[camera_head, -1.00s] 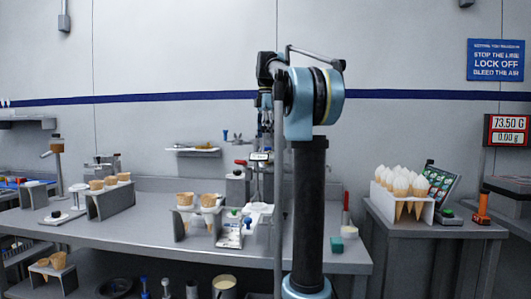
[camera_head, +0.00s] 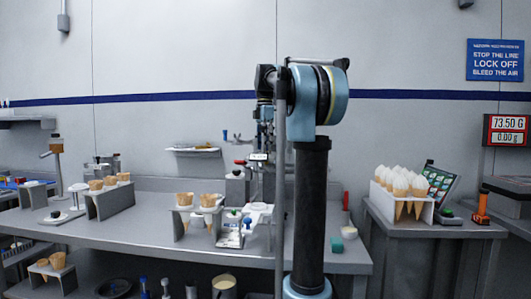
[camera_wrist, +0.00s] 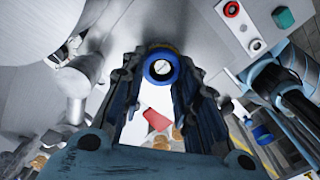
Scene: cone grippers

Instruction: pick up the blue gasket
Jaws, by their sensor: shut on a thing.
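The blue gasket, a ring (camera_wrist: 161,66), sits between the two fingertips of my gripper (camera_wrist: 161,74) in the wrist view. The fingers are shut on it, one on each side. A pale round part shows through the ring's centre; I cannot tell whether the ring touches it. In the head view my gripper (camera_head: 264,145) points down over the back of the bench, behind my arm. The gasket cannot be made out there.
A rack of filled cones (camera_head: 402,208) stands on the right table. The bench's front left is fairly clear.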

